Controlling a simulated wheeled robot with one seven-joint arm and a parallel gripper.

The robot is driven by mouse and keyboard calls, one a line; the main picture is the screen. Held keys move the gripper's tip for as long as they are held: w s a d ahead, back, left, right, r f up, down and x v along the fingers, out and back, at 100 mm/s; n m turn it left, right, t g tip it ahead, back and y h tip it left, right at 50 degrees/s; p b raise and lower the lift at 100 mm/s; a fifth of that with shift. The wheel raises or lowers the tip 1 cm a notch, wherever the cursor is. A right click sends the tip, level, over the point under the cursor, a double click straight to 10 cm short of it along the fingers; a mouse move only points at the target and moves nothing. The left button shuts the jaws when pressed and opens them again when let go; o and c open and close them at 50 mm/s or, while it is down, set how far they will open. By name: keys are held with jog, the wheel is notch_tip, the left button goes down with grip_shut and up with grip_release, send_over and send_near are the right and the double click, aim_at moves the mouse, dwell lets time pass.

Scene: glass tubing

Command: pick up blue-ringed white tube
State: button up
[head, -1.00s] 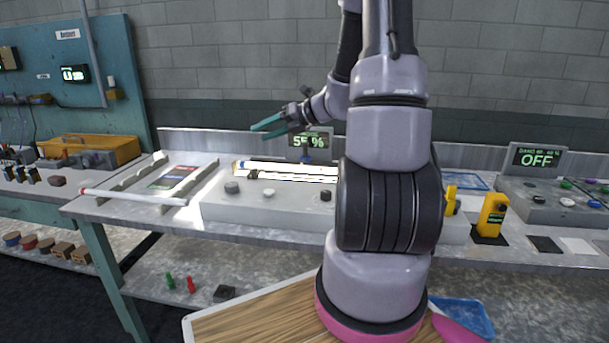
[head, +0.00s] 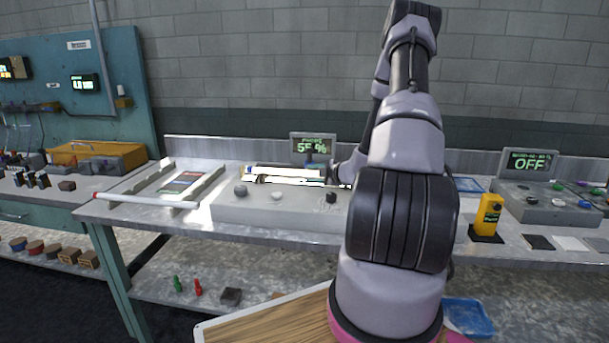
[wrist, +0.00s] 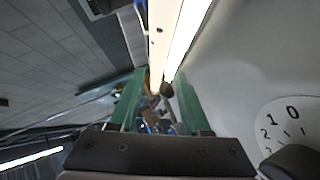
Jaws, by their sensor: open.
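A long white tube (head: 283,168) with a blue mark near its left end lies along the back of the grey lit unit in the head view, close beside a glowing strip. My gripper (wrist: 160,76) shows in the wrist view with its two green fingers apart. A bright white bar (wrist: 162,30) runs from the top of that view down to the gap between the fingers. I cannot tell there whether it is the tube, or whether it touches a finger. In the head view my gripper is hidden or too unclear to make out behind my arm.
The grey unit (head: 280,212) has knobs on top and a display (head: 312,148) behind it. A red-tipped white tube (head: 145,200) lies at the bench's left. A yellow device (head: 487,215) stands right of my arm. A dial (wrist: 290,128) is close by in the wrist view.

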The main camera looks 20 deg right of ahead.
aim_at(303, 172)
jog(key=x, duration=0.5)
jog(key=shift+w+a+r, duration=0.15)
jog(key=shift+c, duration=0.4)
grip_shut()
